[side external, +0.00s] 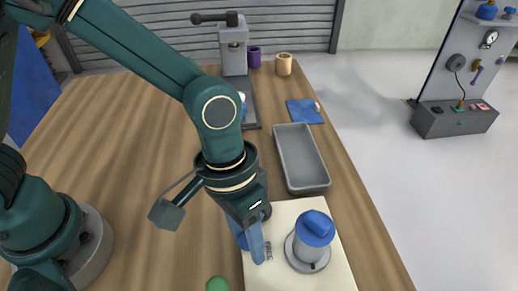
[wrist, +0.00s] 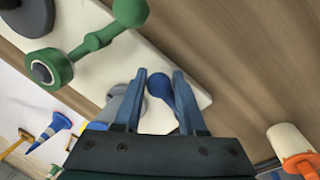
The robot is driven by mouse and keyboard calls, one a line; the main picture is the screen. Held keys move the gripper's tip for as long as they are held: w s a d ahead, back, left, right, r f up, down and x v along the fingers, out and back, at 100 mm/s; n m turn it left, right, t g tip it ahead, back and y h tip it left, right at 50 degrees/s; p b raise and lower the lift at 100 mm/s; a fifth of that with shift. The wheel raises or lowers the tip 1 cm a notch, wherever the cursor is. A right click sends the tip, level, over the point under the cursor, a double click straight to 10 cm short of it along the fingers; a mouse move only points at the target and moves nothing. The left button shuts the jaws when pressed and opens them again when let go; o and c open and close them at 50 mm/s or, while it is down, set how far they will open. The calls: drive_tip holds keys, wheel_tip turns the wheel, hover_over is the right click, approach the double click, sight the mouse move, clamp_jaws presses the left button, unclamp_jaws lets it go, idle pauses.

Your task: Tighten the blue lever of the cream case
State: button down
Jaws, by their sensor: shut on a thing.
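The cream case (side external: 283,281) lies at the front of the table in the side view, and its pale top also shows in the wrist view (wrist: 108,66). The blue lever (wrist: 159,84) is in the wrist view, its rounded blue end between my fingers. My gripper (wrist: 159,74) is shut on it, one finger on each side. In the side view my gripper (side external: 252,242) reaches down at the left edge of the case, and the lever is mostly hidden by the fingers there.
A grey roller with a blue cap (side external: 315,229) stands on the case, right of my gripper. A green lever (wrist: 98,40) with a ball end is nearby. Behind are a grey tray (side external: 300,158), a blue cloth (side external: 304,111) and a press (side external: 234,55). The table's left is clear.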

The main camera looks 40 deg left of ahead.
drive_tip(key=m, duration=0.1)
drive_tip(key=a+m, duration=0.1)
drive_tip(key=m, duration=0.1)
drive_tip(key=shift+a+r, duration=0.15)
drive_tip(key=shift+a, duration=0.15)
drive_tip(key=a+m+g, duration=0.1)
drive_tip(key=a+m, duration=0.1)
drive_tip(key=m, duration=0.1)
drive_tip(key=shift+a+m+y, duration=0.2)
drive_tip(key=shift+m+y, duration=0.1)
drive_tip(key=a+m, duration=0.2)
drive_tip(key=m, duration=0.1)
drive_tip(key=shift+w, duration=0.4)
drive_tip(key=shift+w+a+m+g+y, duration=0.25)
drive_tip(key=shift+a+m, duration=0.1)
drive_tip(key=shift+m, duration=0.45)
drive_tip(key=shift+w+a+m+g+y, duration=0.15)
drive_tip(key=shift+w+a+m+y, duration=0.15)
drive_tip(key=shift+m, duration=0.5)
drive_tip(key=shift+a, duration=0.1)
drive_tip(key=c, duration=0.7)
unclamp_jaws()
drive_tip(key=shift+o, duration=0.9)
drive_tip(key=shift+s, duration=0.1)
